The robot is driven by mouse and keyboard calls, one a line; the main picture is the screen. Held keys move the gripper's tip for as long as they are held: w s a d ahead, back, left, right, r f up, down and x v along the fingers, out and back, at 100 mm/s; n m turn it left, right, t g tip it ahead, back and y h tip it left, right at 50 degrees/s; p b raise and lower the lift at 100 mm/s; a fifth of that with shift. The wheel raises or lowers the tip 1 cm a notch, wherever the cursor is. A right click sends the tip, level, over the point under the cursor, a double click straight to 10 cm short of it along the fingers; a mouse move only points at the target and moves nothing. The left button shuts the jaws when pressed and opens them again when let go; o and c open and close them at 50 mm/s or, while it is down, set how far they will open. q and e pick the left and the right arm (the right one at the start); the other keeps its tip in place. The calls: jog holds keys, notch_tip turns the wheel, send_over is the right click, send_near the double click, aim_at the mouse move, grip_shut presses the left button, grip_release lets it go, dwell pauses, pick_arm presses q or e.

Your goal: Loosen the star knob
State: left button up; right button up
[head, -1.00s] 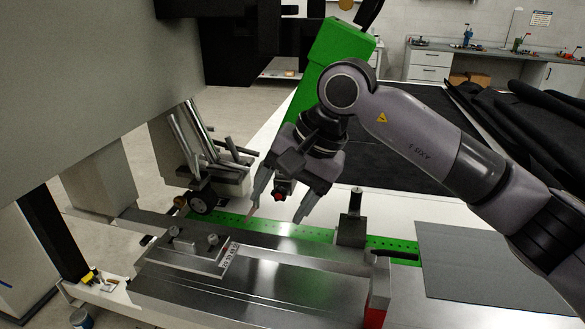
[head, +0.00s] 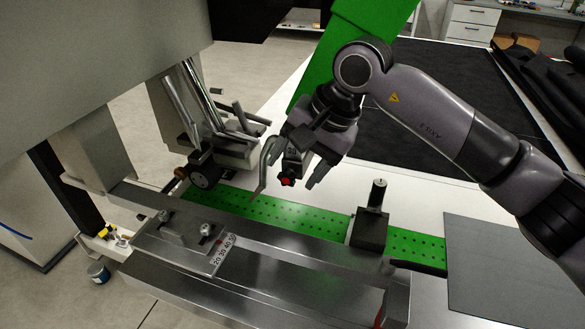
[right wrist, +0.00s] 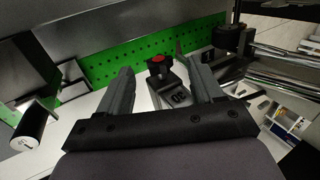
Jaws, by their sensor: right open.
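A small red knob (head: 287,181), which I take for the star knob, shows between the fingers of my right gripper (head: 285,189) in the head view. In the right wrist view the red knob (right wrist: 158,60) sits on a dark block with a light-marked face (right wrist: 178,97), beside the green perforated strip. My right gripper (right wrist: 158,66) is open, with one finger to each side of the knob in the picture. I see no finger contact, and the remaining depth is hard to judge. The gripper partly hides the block in the head view. My left gripper is not in view.
The green perforated strip (head: 268,209) runs behind the steel beam, with an upright post on a block (head: 370,227) to the right. A black wheel (head: 199,174) and metal rods stand left.

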jog(key=shift+x, duration=1.05)
jog(key=c, duration=1.1)
jog(key=shift+o, duration=0.2)
jog(key=h, duration=0.2)
jog(key=g+h, duration=0.1)
jog(key=shift+w+a+r, duration=0.15)
jog(key=shift+a+r, duration=0.05)
jog(key=shift+a, duration=0.05)
jog(key=shift+a+g+h, duration=0.2)
jog(key=shift+g+h, duration=0.3)
jog(key=shift+h, duration=1)
jog(key=shift+w+f+h, duration=0.1)
jog(key=shift+h, duration=0.3)
jog(key=o, duration=1.1)
jog(key=shift+c, duration=0.2)
